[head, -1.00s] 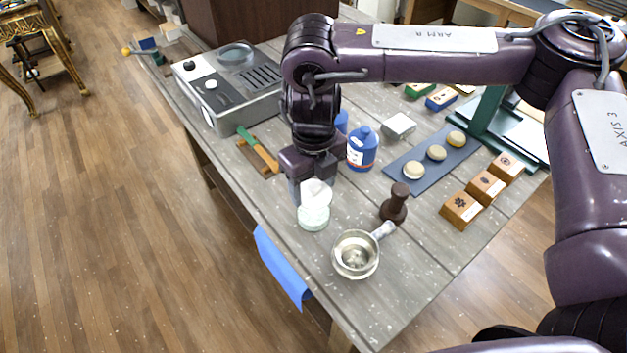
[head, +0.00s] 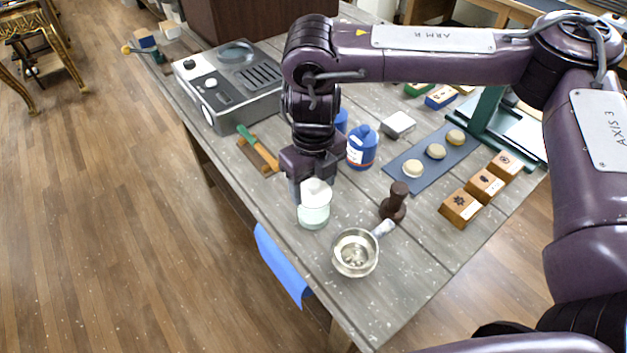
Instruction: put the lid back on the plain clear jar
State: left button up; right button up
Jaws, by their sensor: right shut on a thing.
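The plain clear jar (head: 314,217) stands upright on the grey table near its left edge. My right gripper (head: 314,183) points down directly above the jar and is shut on the white lid (head: 316,192). The lid is at the jar's mouth; I cannot tell whether it touches the rim all round. The gripper's fingers are partly hidden behind the lid and wrist. My left gripper is not in view.
A metal pan (head: 355,253) and a brown tamper-like tool (head: 394,202) stand close right of the jar. Blue bottles (head: 361,148) are behind it. Wooden blocks (head: 461,207) and a slate strip with round pieces (head: 408,184) lie right. Blue cloth (head: 281,266) hangs at the edge.

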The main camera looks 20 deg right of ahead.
jog(key=o, duration=1.3)
jog(key=shift+r, duration=0.1)
jog(key=shift+r+p, duration=3.45)
jog(key=shift+p, duration=0.3)
grip_shut()
